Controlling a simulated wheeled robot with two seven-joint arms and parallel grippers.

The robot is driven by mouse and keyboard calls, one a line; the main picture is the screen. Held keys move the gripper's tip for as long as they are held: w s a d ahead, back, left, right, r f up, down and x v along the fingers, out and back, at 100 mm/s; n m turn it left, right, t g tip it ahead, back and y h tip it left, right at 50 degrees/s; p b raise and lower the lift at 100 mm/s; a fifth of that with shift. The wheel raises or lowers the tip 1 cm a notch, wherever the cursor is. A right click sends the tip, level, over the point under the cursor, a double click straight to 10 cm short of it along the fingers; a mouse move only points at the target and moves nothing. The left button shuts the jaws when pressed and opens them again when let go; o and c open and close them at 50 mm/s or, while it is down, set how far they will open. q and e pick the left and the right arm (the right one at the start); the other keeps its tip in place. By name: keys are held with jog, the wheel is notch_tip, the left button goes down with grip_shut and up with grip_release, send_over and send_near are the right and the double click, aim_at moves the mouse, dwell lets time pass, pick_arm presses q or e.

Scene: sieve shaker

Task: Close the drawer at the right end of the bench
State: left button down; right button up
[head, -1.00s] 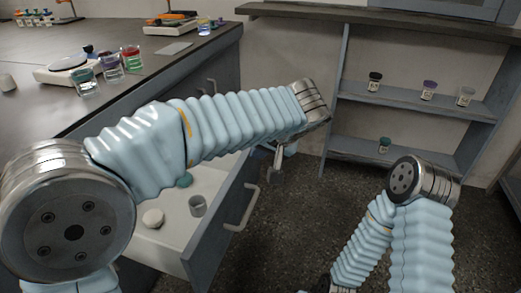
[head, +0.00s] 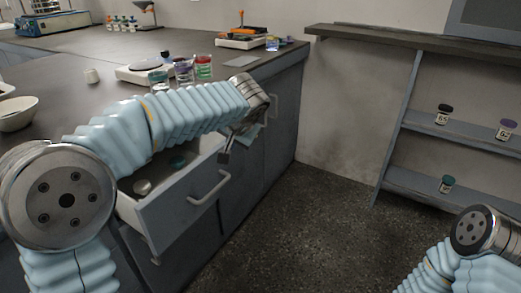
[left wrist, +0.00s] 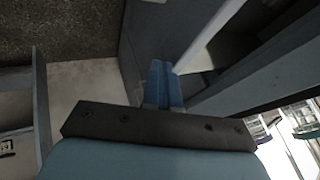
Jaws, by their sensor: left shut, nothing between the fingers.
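The drawer (head: 178,212) at the right end of the bench stands open, its grey front pulled out from the cabinet. Its bar handle (head: 210,188) is on the outer face. A white round item (head: 142,187) and a teal-lidded item (head: 177,162) lie inside. My left arm reaches over the drawer, hiding part of it. My left gripper (head: 226,148) hangs near the far end of the drawer front; I cannot tell if it touches. In the left wrist view its blue fingers (left wrist: 161,84) are together and empty, beside grey cabinet or drawer panels. My right gripper is out of view.
The bench top (head: 110,52) holds a balance (head: 145,70), coloured beakers (head: 184,71) and a white bowl (head: 17,113). A shelf unit (head: 440,125) with small jars stands at the right. The dark floor (head: 290,230) before the cabinet is clear.

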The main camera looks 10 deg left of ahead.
pick_arm(q)
jog(key=w+a+p, duration=0.1)
jog(key=w+a, duration=0.2)
jog(key=a, duration=0.7)
jog(key=shift+w+p, duration=0.35)
jog(key=shift+p, duration=0.05)
